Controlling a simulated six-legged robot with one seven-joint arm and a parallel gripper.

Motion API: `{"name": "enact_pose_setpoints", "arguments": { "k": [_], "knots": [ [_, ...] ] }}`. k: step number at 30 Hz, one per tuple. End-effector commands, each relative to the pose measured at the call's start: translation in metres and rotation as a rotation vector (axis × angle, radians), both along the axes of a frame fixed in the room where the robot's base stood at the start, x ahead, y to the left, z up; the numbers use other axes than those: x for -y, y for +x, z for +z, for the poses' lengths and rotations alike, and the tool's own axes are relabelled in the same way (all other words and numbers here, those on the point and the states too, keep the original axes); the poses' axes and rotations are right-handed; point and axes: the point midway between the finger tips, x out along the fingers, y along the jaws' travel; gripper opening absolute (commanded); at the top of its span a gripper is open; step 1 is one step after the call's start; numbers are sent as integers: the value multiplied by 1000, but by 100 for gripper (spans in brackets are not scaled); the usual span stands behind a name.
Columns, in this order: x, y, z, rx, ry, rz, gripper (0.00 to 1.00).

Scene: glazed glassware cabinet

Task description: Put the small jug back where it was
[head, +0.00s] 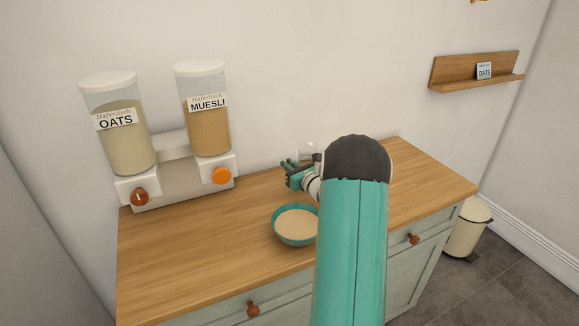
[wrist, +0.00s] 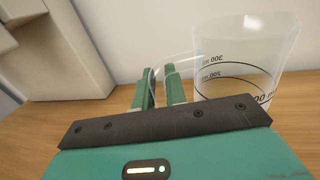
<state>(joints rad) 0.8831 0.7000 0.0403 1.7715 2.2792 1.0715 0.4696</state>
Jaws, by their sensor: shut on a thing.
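The small jug is clear, with dark measuring marks, and fills the right of the wrist view (wrist: 240,65). Its handle lies between the two green fingers of my gripper (wrist: 158,82), which are shut on it. The jug looks roughly upright. In the head view my gripper (head: 290,168) is over the back of the wooden counter (head: 190,245). Only a pale part of the jug (head: 304,150) shows there, beside my arm. I cannot tell whether its base touches the counter.
A teal bowl (head: 294,240) with pale contents stands on the counter in front of my gripper. The oats dispenser (head: 122,140) and muesli dispenser (head: 207,125) stand at the back left. A wall shelf (head: 470,75) holds an oats card (head: 484,71). A bin (head: 468,228) stands right.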

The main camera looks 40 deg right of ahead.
Motion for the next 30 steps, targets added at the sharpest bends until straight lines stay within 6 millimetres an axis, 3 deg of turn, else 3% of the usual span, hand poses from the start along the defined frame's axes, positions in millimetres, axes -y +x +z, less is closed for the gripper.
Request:
{"name": "enact_pose_setpoints", "arguments": {
  "k": [11, 12, 15, 25, 30],
  "knots": [
    [0, 0, -4, 3, -3, 1, 0],
    [0, 0, -4, 2, -2, 0, 21],
    [0, 0, -4, 2, -2, 0, 35],
    [0, 0, 0, 2, -3, 0, 35],
    [-2, -23, 0, 0, -2, -1, 35]
  ]
}}
